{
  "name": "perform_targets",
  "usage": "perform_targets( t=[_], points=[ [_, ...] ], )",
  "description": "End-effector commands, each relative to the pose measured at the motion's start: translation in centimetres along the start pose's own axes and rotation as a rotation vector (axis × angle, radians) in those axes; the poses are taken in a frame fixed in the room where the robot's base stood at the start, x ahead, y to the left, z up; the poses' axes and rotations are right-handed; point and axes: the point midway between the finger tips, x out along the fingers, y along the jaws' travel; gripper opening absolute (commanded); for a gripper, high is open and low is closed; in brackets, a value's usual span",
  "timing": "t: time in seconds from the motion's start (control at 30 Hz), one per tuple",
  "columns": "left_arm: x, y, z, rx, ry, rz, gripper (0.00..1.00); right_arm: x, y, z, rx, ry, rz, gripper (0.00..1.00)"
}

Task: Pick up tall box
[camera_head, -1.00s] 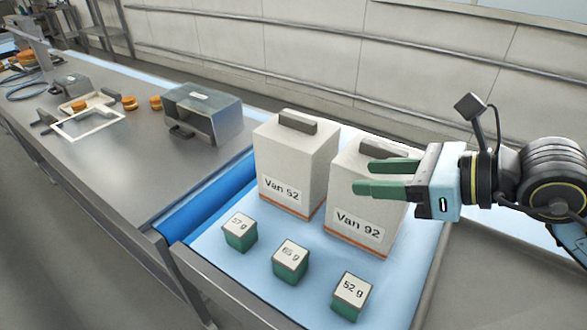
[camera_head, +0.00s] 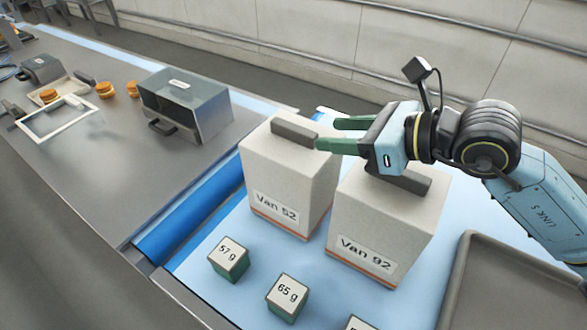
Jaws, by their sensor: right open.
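Two tall white boxes with grey top handles stand upright on the light blue surface. The box labelled "Van 52" (camera_head: 278,175) is on the left. The box labelled "Van 92" (camera_head: 388,225) is on the right, with part of its top hidden by my right gripper. My right gripper (camera_head: 326,134) is open and empty, with green fingers pointing left. In the picture its fingertips lie by the right end of the "Van 52" box's handle (camera_head: 295,132); I cannot tell whether they touch it. My left gripper is not in view.
Small green weight blocks stand in front: "57 g" (camera_head: 229,259), "65 g" (camera_head: 287,297) and one cut off at the bottom edge (camera_head: 360,323). A grey tray (camera_head: 462,262) lies at right. A metal bin (camera_head: 186,105) stands on the grey counter (camera_head: 95,165) at left.

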Motion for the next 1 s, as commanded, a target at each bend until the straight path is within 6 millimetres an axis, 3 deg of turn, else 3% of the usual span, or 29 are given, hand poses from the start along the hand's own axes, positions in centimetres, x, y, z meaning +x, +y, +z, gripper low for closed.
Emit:
perform_targets(
  t=[0.17, 0.43, 0.6, 0.9, 1.0],
  points=[
    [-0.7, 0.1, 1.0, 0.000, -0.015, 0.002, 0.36, 2.2, -0.1, 0.2, 0.001, -0.003, 0.000, 0.44],
    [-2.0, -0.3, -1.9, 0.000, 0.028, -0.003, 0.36, 4.8, -0.1, 0.6, 0.001, -0.001, 0.000, 0.44],
    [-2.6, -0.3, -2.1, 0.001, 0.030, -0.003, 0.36, 7.1, -0.2, 0.6, 0.001, -0.001, -0.001, 0.44],
    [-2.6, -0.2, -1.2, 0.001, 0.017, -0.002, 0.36, 7.8, -0.2, 0.4, -0.001, 0.000, -0.001, 0.44],
    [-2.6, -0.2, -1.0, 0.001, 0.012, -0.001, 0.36, 7.8, -0.2, 0.4, -0.001, 0.000, -0.001, 0.33]
  ],
)
